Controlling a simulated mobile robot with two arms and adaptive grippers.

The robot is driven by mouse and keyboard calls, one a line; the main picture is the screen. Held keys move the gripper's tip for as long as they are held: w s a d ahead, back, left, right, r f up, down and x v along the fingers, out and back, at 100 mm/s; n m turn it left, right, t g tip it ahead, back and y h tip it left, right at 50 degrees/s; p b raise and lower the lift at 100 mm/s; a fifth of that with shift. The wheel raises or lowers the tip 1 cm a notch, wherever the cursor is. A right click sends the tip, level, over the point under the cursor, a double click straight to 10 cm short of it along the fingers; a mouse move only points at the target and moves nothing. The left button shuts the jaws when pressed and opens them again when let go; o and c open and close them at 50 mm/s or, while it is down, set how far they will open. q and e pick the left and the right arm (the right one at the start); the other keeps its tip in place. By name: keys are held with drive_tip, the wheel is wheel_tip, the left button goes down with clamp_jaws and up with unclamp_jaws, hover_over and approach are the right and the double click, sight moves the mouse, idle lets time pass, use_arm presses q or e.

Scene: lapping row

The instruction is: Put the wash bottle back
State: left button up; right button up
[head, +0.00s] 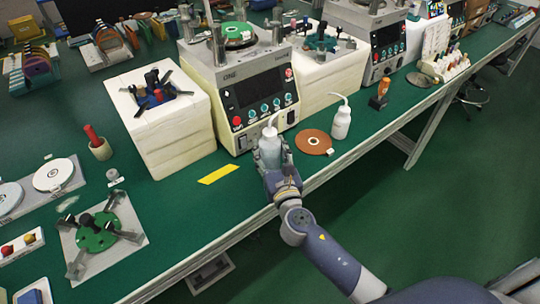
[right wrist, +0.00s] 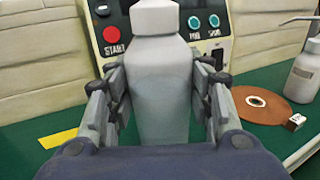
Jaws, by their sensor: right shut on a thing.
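A grey-white wash bottle (head: 269,147) with a bent spout stands upright between the fingers of my right gripper (head: 272,162), in front of the machine marked ONE (head: 245,88). In the right wrist view the same wash bottle (right wrist: 163,85) fills the middle, with the fingers of the right gripper (right wrist: 160,98) closed on both its sides. I cannot tell whether its base touches the bench. A second wash bottle (head: 341,123) stands on the bench to the right; it also shows at the right edge of the wrist view (right wrist: 304,75). My left gripper is not in view.
A brown disc (head: 313,142) lies between the two bottles, with a small white block (head: 329,152) at its edge. A yellow strip (head: 219,174) lies to the left on the green bench. A white foam block (head: 165,125) stands left of the machine. An orange-handled tool (head: 380,92) stands further right.

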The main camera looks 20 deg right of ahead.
drive_tip(key=shift+f, duration=0.85)
drive_tip(key=shift+f+b, duration=0.2)
drive_tip(key=shift+b, duration=0.15)
drive_tip(key=o, duration=1.3)
drive_tip(key=shift+r, duration=0.1)
drive_tip(key=shift+s+r, duration=0.1)
drive_tip(key=shift+s, duration=0.05)
drive_tip(key=s+b, duration=0.1)
drive_tip(key=s, duration=1)
drive_tip(key=shift+s+a, duration=0.3)
drive_tip(key=shift+s, duration=0.1)
